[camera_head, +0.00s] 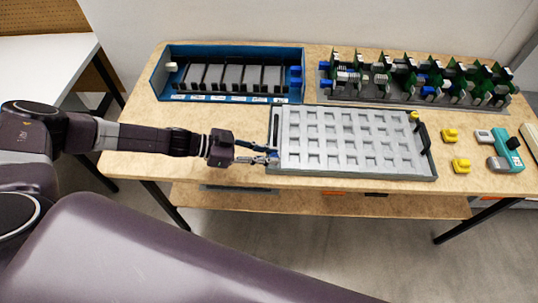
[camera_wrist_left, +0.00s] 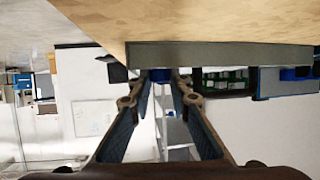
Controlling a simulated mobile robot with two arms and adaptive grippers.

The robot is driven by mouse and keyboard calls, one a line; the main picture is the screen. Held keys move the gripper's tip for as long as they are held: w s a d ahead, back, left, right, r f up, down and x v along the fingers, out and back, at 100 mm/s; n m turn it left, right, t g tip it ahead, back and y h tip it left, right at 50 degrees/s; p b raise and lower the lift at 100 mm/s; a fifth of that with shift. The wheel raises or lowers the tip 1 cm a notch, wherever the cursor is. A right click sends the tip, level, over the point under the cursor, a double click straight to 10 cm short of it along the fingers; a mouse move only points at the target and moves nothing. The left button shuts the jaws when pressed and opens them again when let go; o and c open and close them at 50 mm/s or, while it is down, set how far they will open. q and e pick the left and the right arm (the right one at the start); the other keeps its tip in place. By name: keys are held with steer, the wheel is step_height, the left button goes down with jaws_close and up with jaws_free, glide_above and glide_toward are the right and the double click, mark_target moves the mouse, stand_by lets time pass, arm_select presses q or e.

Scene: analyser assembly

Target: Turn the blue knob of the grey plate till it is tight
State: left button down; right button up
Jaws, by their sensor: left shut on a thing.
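The grey plate (camera_head: 277,160) with rows of square pockets lies near the front edge of the table, and its edge also shows in the left wrist view (camera_wrist_left: 220,54). The blue knob (camera_wrist_left: 160,75) sits on the plate's near edge, between the fingertips in the left wrist view. In the head view the knob is too small or covered to make out. My left gripper (camera_head: 271,155) reaches in from the left at the plate's left front corner. It is shut on the blue knob, with a finger on each side. My right gripper is out of view.
A blue-walled box (camera_head: 160,72) with dark and grey modules stands behind on the left. A rack of green boards (camera_head: 415,78) stands behind on the right. Yellow pieces (camera_head: 450,135) and a teal tool (camera_head: 507,152) lie right of the plate. The table's left front is bare.

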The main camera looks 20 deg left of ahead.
arm_select(q)
steer(key=shift+w+f+m+g+h+b, duration=0.1)
steer(key=shift+w+m+g+h+b, duration=0.2)
steer(key=shift+m+g, duration=0.5)
steer(key=m+g+b, duration=0.2)
steer(key=b, duration=0.1)
steer(key=m+g+b, duration=0.2)
steer(key=g+b, duration=0.1)
steer(key=shift+w+f+h, duration=0.15)
steer(key=shift+w+h, duration=0.05)
steer(key=shift+h, duration=0.1)
steer(key=shift+r+m+g+b, duration=0.3)
steer(key=shift+m+g+b, duration=0.4)
steer(key=shift+b, duration=0.15)
steer(key=c, duration=2)
jaws_free()
steer(key=shift+c, duration=0.2)
steer(key=shift+a, duration=0.15)
steer(key=v, duration=1.2)
steer(key=shift+r, duration=0.1)
